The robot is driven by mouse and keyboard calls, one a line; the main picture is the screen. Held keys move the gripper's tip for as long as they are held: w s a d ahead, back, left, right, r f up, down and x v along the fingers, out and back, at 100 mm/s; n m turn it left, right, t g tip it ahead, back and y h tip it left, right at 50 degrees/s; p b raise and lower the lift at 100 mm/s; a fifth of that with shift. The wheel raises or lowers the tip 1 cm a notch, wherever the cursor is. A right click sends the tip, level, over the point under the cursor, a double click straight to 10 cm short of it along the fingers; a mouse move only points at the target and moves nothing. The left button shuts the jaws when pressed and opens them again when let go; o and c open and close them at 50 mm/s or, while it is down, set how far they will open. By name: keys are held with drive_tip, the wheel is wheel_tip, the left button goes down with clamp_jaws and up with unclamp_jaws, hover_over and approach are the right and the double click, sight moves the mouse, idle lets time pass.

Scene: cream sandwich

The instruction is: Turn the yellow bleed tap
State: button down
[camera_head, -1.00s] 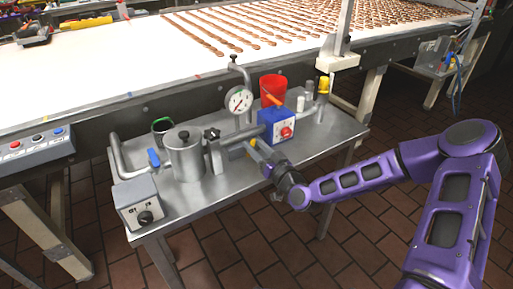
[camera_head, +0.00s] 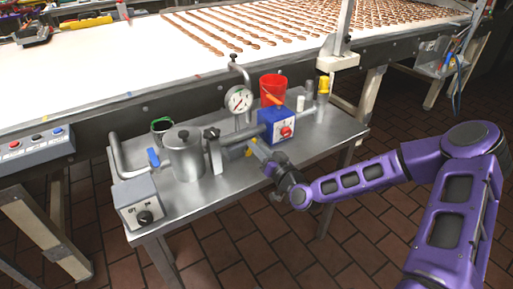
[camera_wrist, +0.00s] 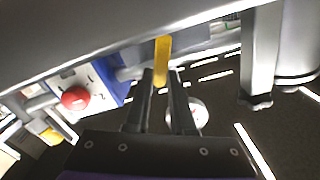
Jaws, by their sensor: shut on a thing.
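The yellow bleed tap (camera_head: 249,151) is a small yellow lever under the grey pipe between the steel pot and the blue box. In the wrist view the tap (camera_wrist: 162,50) is a yellow bar with its end between my fingertips. My gripper (camera_wrist: 161,77) is shut on it. In the head view my gripper (camera_head: 257,150) reaches in from the right, low over the metal table, and partly hides the tap.
A blue box (camera_head: 268,133) with a red knob stands just right of the tap. A dial gauge (camera_head: 238,101), a red cup (camera_head: 273,84) and a lidded pot (camera_head: 185,160) are close by. A grey switch box (camera_head: 139,202) sits front left on the table (camera_head: 210,205).

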drive_tip(key=m, duration=0.3)
drive_tip(key=d+f+m, duration=0.1)
drive_tip(key=m, duration=0.1)
drive_tip(key=shift+w+d+b, duration=0.1)
drive_tip(key=shift+w+b, duration=0.3)
drive_tip(key=m, duration=0.2)
drive_tip(key=f+m, duration=0.1)
drive_tip(key=m, duration=0.1)
drive_tip(key=shift+w+d+f, duration=0.1)
drive_tip(key=shift+w+d, duration=0.05)
drive_tip(key=shift+d, duration=0.1)
drive_tip(key=shift+f+m, duration=0.2)
drive_tip(key=shift+m, duration=0.45)
drive_tip(key=shift+f+m, duration=0.2)
drive_tip(key=shift+m, duration=0.45)
drive_tip(key=c, duration=0.8)
unclamp_jaws()
drive_tip(key=shift+d, duration=0.1)
drive_tip(key=shift+o, duration=0.2)
drive_tip(key=shift+f, duration=0.1)
